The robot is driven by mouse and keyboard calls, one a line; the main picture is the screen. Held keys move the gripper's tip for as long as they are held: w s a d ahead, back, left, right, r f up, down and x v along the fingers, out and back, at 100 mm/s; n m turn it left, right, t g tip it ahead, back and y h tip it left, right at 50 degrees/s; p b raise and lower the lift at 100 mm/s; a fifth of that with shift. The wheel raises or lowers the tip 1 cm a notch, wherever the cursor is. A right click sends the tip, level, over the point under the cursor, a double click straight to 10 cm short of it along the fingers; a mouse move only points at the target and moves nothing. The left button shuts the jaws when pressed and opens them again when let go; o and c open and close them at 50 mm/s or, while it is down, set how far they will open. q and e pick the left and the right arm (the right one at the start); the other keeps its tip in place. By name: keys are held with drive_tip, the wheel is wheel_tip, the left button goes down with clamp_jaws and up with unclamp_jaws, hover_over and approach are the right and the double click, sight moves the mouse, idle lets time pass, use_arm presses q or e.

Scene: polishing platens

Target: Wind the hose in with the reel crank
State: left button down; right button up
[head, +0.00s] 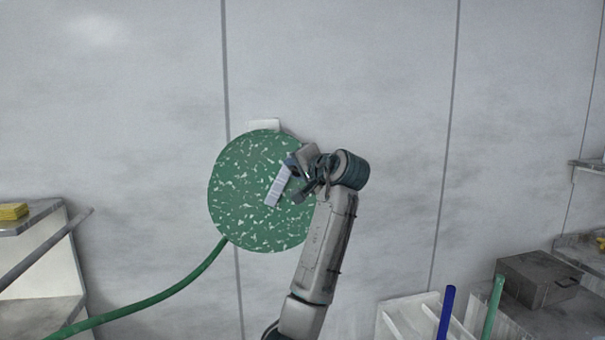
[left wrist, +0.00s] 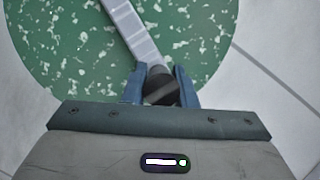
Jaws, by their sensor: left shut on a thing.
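The hose reel (head: 240,205) is a round, green speckled disc on the wall in the head view; its face also fills the top of the left wrist view (left wrist: 70,50). A pale grey crank arm (head: 276,188) lies across the disc, slanting from the disc's middle to the upper right. The dark crank knob (left wrist: 161,88) is at its outer end. My left gripper (head: 307,172) is shut on the knob, with a blue finger on each side of it in the left wrist view (left wrist: 160,87). The green hose (head: 160,298) leaves the disc's lower left edge and sags leftwards. My right gripper is not in view.
A shelf unit (head: 40,265) with a yellow item (head: 13,211) stands at left, with a grey bar in front. At lower right are a white rack (head: 405,318), a blue rod (head: 446,312), a green rod (head: 492,307) and a metal box (head: 538,280). The wall around the reel is clear.

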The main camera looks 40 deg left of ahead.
use_arm(q)
drive_tip(key=shift+s+a+r, duration=0.25)
drive_tip(key=shift+s+a, duration=0.05)
drive_tip(key=shift+s, duration=0.05)
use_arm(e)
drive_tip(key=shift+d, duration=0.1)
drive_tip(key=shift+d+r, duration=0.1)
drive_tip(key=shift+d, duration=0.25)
use_arm(q)
drive_tip(key=c, duration=1.4)
unclamp_jaws()
drive_tip(key=shift+s, duration=0.1)
drive_tip(key=shift+o, duration=1.2)
drive_tip(key=shift+s+a, duration=0.1)
drive_tip(key=shift+a, duration=0.05)
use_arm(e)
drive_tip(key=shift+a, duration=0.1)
